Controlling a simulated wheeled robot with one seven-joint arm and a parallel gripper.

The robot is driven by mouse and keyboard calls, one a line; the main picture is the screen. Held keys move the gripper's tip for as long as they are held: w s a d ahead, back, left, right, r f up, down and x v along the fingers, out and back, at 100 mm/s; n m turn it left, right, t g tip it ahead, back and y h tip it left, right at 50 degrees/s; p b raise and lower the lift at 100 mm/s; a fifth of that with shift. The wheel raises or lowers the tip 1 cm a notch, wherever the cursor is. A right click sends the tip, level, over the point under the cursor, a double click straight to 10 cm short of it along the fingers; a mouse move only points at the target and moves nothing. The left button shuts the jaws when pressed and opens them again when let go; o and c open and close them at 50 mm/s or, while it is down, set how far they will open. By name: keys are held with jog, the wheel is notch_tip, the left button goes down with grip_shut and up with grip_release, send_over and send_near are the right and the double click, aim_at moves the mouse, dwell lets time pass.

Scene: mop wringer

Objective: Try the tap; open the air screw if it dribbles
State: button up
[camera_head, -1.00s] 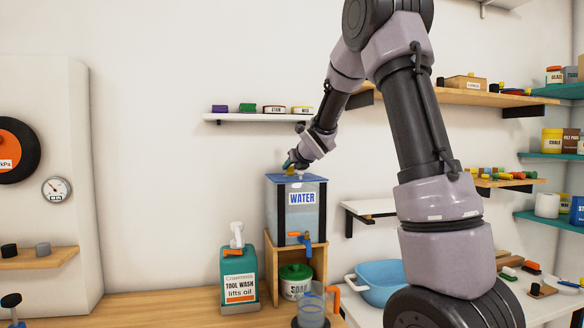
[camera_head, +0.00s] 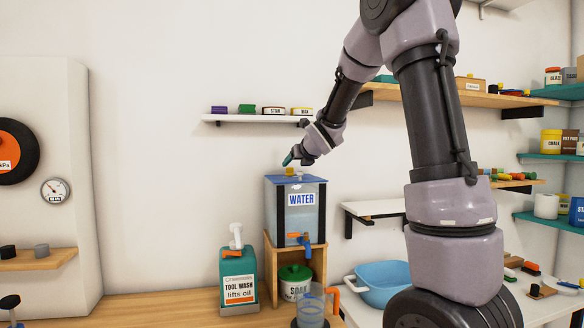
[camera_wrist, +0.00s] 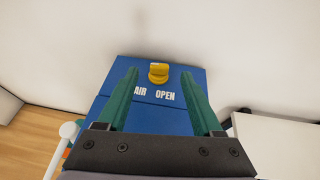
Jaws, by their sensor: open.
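The blue-topped WATER tank (camera_head: 306,222) stands on a wooden stand, with a tap (camera_head: 304,240) low on its front. The tap has blue and orange parts; I cannot make out a stream under it. The yellow air screw (camera_head: 289,171) sits on the tank's lid. It also shows in the wrist view (camera_wrist: 158,72), behind the printed words AIR and OPEN. My gripper (camera_head: 289,159) is open and empty, just above the screw and apart from it. In the wrist view its green fingers (camera_wrist: 160,82) stand either side of the screw. A clear jug (camera_head: 311,306) with an orange handle stands below the tap.
A green SOAP tub (camera_head: 295,282) sits in the stand (camera_head: 271,262). A TOOL WASH bottle (camera_head: 238,278) stands to the left, and a blue basin (camera_head: 380,284) to the right. A white shelf (camera_head: 258,118) with several small tins is on the wall above the tank.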

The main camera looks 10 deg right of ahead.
jog(key=v, duration=0.6)
jog(key=shift+s+r, duration=0.1)
jog(key=shift+s+d, duration=0.1)
jog(key=s+d+m+g+h, duration=0.1)
jog(key=s+d+m+g, duration=0.2)
jog(key=s+m, duration=1.6)
jog(key=s+a+f+m+g+y, duration=0.1)
jog(key=s+a+f+m, duration=0.1)
jog(key=s+m, duration=0.4)
jog(key=s+a+f+m+g, duration=0.2)
jog(key=s+m, duration=0.5)
jog(key=m, duration=0.9)
jog(key=shift+s+a+f+g+y, duration=0.2)
jog(key=shift+s+a+g+y, duration=0.1)
jog(key=shift+s+y, duration=0.1)
